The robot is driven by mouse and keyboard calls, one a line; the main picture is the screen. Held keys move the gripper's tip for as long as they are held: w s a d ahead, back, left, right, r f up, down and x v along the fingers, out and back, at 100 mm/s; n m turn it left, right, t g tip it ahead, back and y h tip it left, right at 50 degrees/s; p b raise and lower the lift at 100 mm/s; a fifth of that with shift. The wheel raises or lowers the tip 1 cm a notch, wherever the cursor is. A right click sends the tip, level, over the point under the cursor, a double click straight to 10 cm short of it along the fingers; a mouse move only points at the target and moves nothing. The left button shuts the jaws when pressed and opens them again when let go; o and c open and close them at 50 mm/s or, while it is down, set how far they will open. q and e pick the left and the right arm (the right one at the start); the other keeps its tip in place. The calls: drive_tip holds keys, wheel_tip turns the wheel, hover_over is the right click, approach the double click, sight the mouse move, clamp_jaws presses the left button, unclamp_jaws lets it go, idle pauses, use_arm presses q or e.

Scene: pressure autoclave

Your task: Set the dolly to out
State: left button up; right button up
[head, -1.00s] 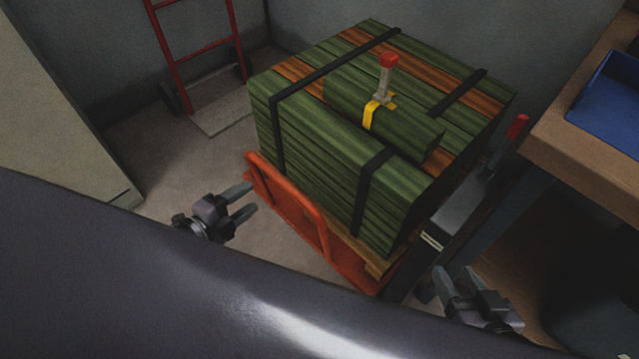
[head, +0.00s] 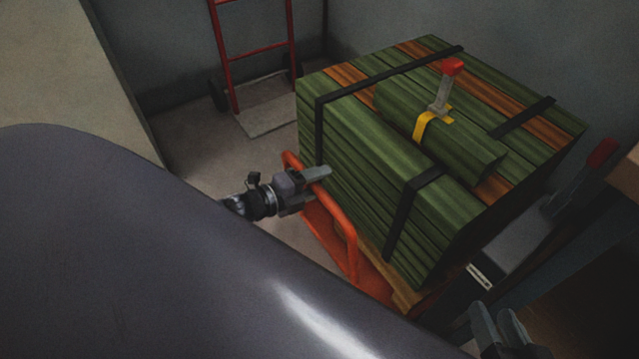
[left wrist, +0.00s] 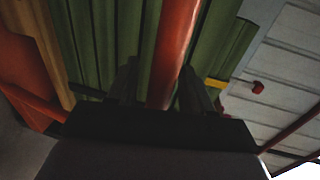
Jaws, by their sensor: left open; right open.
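The orange dolly (head: 347,232) stands at centre under a strapped stack of green and brown timber. Its tubular handle faces me. My left gripper (head: 322,174) is at the upper left part of this handle. In the left wrist view the handle bar (left wrist: 174,50) runs between the two open fingers (left wrist: 160,88). Whether either finger touches the bar cannot be told. My right gripper (head: 498,325) is open and empty at the lower right, away from the dolly. The dolly's wheels are hidden.
The timber stack (head: 350,150) carries a small bundle with a red-tipped grey lever (head: 444,90). A red hand truck (head: 256,55) stands at the back wall. A bench edge (head: 627,175) and a red-tipped lever (head: 602,152) are at right. Floor is free left of the dolly.

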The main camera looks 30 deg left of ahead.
use_arm(q)
drive_tip(key=shift+w+d, duration=0.15)
drive_tip(key=shift+w, duration=0.15)
clamp_jaws()
drive_tip(key=shift+s+f, duration=0.1)
